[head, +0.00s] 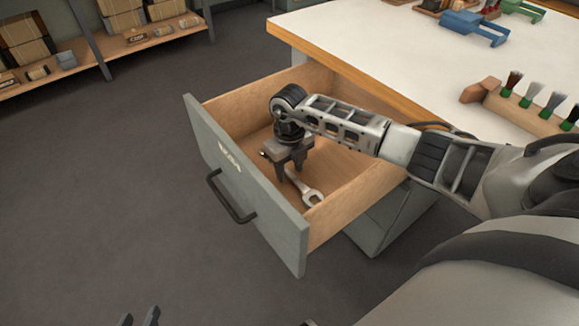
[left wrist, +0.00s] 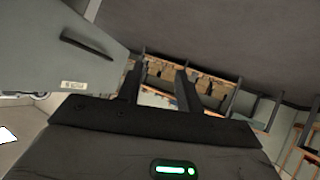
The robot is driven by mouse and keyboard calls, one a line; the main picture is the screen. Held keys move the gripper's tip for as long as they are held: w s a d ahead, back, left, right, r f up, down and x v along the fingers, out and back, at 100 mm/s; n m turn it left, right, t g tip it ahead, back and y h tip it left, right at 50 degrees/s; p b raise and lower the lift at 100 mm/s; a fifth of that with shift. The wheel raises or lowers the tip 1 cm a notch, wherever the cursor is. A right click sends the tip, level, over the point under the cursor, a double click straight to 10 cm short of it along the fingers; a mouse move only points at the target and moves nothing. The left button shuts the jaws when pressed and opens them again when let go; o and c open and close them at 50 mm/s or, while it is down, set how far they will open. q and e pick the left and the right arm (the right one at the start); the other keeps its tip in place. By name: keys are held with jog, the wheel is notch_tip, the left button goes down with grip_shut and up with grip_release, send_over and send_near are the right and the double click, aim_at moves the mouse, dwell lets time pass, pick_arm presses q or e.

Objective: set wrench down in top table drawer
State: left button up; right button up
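The silver wrench (head: 312,196) is inside the pulled-out top drawer (head: 352,185), on or just above its wooden floor. Its open jaw points toward the drawer's front right; its other end is hidden under my right gripper. My right gripper (head: 289,175) points down into the drawer over the wrench's handle. Its two fingers look apart, with a gap between them; contact with the wrench is unclear. My left gripper (head: 139,318) shows only its fingertips at the bottom edge in the head view, away from the drawer. In the left wrist view its fingers (left wrist: 160,82) are apart and empty.
The grey drawer front with a dark handle (head: 231,197) sticks out over open floor (head: 120,200). The white worktop (head: 370,40) holds a brush rack (head: 520,105) and blue tool (head: 473,27). Shelves with boxes (head: 140,40) stand at the back left.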

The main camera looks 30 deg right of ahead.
aim_at(289, 172)
pick_arm(q)
jog(key=shift+t, duration=0.5)
jog(key=r, duration=0.1)
jog(key=r+p, duration=0.1)
jog(key=a+r+p, duration=0.1)
jog(key=r, duration=0.1)
jog(key=shift+s, duration=0.3)
pick_arm(e)
notch_tip(289, 172, up, 12)
jog(key=shift+r, duration=0.1)
